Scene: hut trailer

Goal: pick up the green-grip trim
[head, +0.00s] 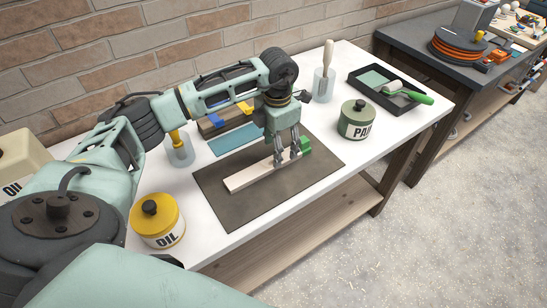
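The green-grip trim is a long pale wooden strip (250,175) with a green block-like grip (306,144) at its right end. It lies at a slant over the dark brown mat (245,208) on the white worktop. My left gripper (287,158) points down at the trim, close to the green grip. Its fingertips are at the strip, with a small gap between them. Whether they press on the wood is unclear, and the fingers hide part of the strip. My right gripper is not in view.
A yellow oil tin (158,222) stands front left and a green paint tin (357,122) stands right of the mat. A glass jar with a brush (325,80) and a black paint tray (390,92) are behind. The brick wall (190,45) borders the back.

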